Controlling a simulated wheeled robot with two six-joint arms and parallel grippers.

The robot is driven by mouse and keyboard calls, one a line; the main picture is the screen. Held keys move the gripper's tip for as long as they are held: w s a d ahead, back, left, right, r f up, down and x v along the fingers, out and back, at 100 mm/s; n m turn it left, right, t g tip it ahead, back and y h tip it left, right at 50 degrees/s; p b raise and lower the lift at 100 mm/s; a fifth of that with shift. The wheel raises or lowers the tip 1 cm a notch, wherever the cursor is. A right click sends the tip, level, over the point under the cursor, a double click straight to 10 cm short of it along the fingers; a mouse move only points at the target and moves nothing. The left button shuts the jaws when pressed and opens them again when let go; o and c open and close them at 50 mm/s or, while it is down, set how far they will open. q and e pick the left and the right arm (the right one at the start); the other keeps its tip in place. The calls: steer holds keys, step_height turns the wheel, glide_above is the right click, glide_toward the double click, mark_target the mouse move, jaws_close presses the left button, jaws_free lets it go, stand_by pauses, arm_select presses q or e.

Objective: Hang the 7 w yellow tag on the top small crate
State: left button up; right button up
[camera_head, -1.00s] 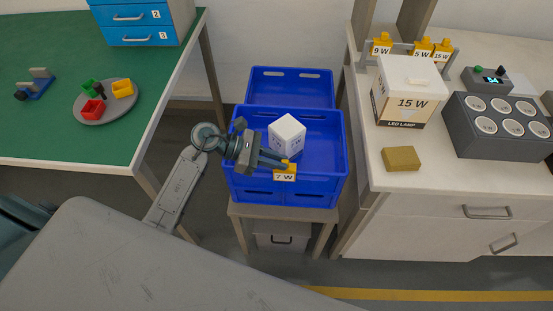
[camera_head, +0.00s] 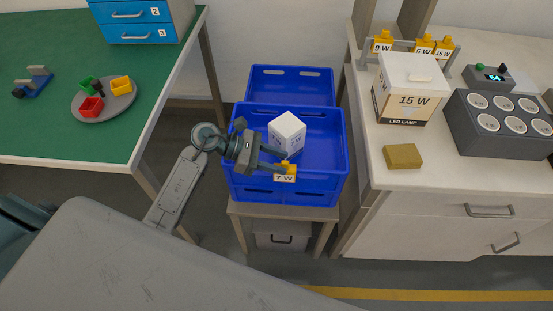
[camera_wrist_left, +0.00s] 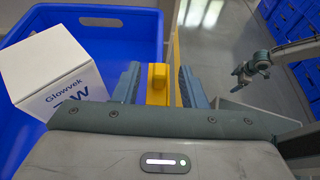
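The yellow 7 W tag (camera_head: 286,170) with its white label is at the front rim of the top blue crate (camera_head: 330,174). Its yellow top also shows in the left wrist view (camera_wrist_left: 157,84). My left gripper (camera_head: 279,161) is open around the tag's top, with a finger on each side; the wrist view shows gaps beside it. A white lamp box (camera_head: 287,133) stands inside the crate. In the left wrist view, what looks like my right gripper (camera_wrist_left: 250,72) is small at the right; its opening is unclear.
Another blue crate (camera_head: 290,76) is behind. The right bench holds a 15 W lamp box (camera_head: 410,88), a rack with yellow 9 W (camera_head: 382,42), 5 W and 15 W tags, a tan block (camera_head: 402,157) and a grey socket unit (camera_head: 470,145). A green table (camera_head: 60,135) is left.

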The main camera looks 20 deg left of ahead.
arm_select(q)
steer(key=shift+a, duration=0.1)
steer(key=shift+a, duration=0.25)
steer(key=b+v, duration=0.2)
steer(key=v, duration=0.6)
steer(key=shift+a+r, duration=0.1)
steer(key=shift+a, duration=0.1)
steer(key=shift+v, duration=0.9)
arm_select(e)
steer(key=w+r, duration=0.4)
steer(key=r, duration=0.1)
steer(key=shift+w+a, duration=0.4)
arm_select(q)
steer(key=shift+s+d, duration=0.1)
